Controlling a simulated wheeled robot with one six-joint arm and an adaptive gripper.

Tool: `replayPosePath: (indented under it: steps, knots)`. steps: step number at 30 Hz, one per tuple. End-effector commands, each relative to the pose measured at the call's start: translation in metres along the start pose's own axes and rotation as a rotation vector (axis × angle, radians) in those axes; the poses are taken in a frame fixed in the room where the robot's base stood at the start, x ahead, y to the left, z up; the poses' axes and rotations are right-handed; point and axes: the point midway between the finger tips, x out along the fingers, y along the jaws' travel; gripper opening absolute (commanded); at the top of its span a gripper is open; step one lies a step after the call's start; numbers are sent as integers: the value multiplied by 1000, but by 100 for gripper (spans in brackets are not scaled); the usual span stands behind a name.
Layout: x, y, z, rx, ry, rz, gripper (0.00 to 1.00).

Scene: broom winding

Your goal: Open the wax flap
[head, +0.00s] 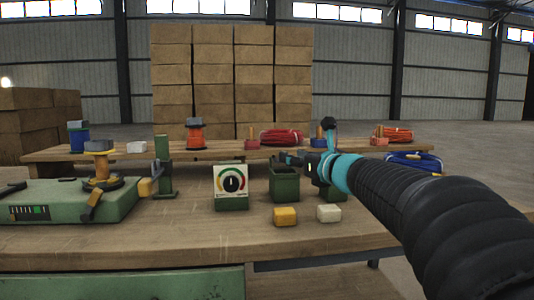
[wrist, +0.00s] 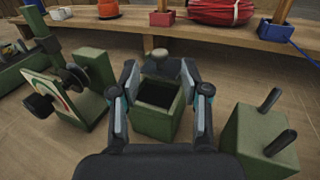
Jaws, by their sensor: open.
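A small green box (wrist: 152,122) with a dark, hollow-looking top stands on the bench; it also shows in the head view (head: 284,188). My gripper (wrist: 162,95) is open, with one finger on each side of the box in the wrist view. Contact cannot be told. In the head view my gripper (head: 300,162) is near the box's top.
A dial gauge (head: 232,183) stands left of the box. A green block with two dark pegs (wrist: 262,142) is close on the right. Yellow (head: 285,216) and white (head: 328,212) blocks lie in front. A raised shelf (wrist: 225,40) with coils runs behind.

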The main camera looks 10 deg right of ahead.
Motion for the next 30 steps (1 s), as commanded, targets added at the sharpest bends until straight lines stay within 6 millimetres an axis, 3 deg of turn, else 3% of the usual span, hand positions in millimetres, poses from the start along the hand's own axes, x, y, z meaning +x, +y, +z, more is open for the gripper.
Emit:
replayPosePath:
  steps: [3,9,22,27,30]
  knots:
    - [22,0,0,2,0,2,46]
    - [44,0,0,1,0,0,46]
    - [52,0,0,1,-1,-1,46]
    - [52,0,0,1,-1,-1,4]
    - [52,0,0,1,-1,-1,0]
